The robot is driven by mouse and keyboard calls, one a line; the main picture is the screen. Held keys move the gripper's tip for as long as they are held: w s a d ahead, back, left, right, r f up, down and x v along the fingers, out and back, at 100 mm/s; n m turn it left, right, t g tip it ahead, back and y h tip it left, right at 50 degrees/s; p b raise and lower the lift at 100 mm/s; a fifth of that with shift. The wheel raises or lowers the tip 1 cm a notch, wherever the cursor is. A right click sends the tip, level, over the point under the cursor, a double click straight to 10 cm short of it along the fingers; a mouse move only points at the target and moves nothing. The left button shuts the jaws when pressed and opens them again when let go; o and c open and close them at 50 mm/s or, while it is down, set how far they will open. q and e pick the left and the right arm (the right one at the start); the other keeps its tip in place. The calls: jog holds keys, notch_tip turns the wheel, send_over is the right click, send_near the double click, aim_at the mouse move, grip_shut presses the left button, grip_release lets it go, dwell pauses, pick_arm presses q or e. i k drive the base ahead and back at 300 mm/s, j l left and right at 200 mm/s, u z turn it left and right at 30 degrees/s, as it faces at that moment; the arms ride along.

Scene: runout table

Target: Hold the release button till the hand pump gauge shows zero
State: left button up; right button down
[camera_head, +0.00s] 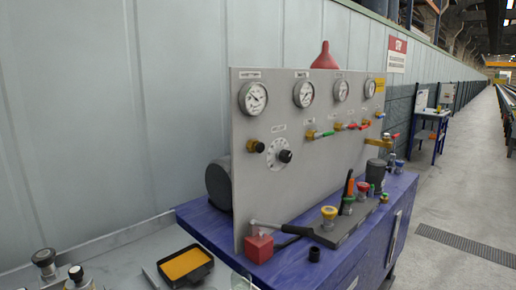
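A grey upright panel (310,130) stands on a blue bench (345,255) and carries several round gauges in a row. The leftmost gauge (253,97) is the largest in view; its needle reading is too small to tell. The others are a second gauge (303,93), a third gauge (341,90) and a far right gauge (370,88). A lever with a black grip (298,230) lies low in front of the panel, beside a small red block (259,247). I cannot tell which part is the release button or which gauge is the hand pump's. Neither of my grippers shows.
A grey plate on the bench bears a yellow-topped knob (329,213) and a red-topped knob (363,187). A black tray with orange inside (186,265) lies at lower left, near black-capped fittings (77,273). A black dial knob (285,156) is on the panel. The floor at right is open.

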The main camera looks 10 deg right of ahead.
aim_at(260, 147)
jog(key=i+l+u, duration=0.1)
jog(key=l, duration=0.2)
jog(key=i+l+u, duration=0.1)
jog(key=l, duration=0.25)
jog(key=i+l+u, duration=0.1)
jog(key=i+l, duration=0.15)
jog(key=i+l+u, duration=0.1)
jog(key=l, duration=0.35)
jog(key=i+l+u, duration=0.1)
jog(key=l, duration=0.3)
